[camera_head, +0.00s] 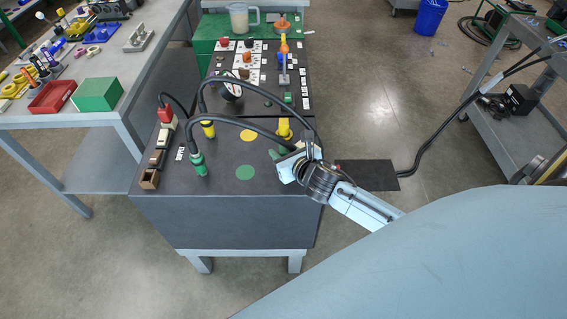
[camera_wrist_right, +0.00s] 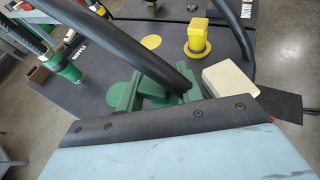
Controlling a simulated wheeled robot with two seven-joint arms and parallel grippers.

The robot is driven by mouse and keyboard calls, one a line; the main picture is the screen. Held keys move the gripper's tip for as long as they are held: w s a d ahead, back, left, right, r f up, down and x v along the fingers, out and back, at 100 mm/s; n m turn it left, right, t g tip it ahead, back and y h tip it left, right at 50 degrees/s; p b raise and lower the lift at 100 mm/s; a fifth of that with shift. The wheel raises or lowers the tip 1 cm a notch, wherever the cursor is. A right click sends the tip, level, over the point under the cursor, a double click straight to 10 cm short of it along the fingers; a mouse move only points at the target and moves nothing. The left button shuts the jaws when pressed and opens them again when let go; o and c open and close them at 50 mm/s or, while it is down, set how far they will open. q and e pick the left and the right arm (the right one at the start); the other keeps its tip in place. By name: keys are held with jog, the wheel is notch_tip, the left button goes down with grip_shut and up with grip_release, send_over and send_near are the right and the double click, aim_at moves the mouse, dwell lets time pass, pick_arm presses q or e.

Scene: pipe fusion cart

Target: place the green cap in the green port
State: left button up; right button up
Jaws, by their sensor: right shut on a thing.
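A green cap (camera_head: 277,153) is at the right edge of the dark cart top, partly covered by my right gripper (camera_head: 284,158). My right gripper is shut on it. In the right wrist view the green cap (camera_wrist_right: 124,95) shows just past the hand, with a thick black hose crossing in front of it. A flat green disc (camera_head: 245,172) lies on the cart top, left of the gripper. My left gripper is not in view.
A green hose connector (camera_head: 199,164) and a yellow one (camera_head: 208,129) stand at the left of the cart top (camera_head: 222,192). Their black hoses arch right, close to my gripper. A yellow cap (camera_head: 284,130) stands just behind. A pale block (camera_wrist_right: 229,83) shows beside the green cap.

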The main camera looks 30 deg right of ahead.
jog(key=shift+f+b, duration=0.55)
jog(key=shift+f, duration=1.4)
jog(key=shift+f, duration=0.1)
jog(key=o, duration=1)
jog(key=p+v, duration=0.1)
jog(key=v, duration=1.1)
jog(key=shift+r+p, duration=0.2)
jog(key=shift+p, duration=0.15)
jog(key=shift+a, duration=0.1)
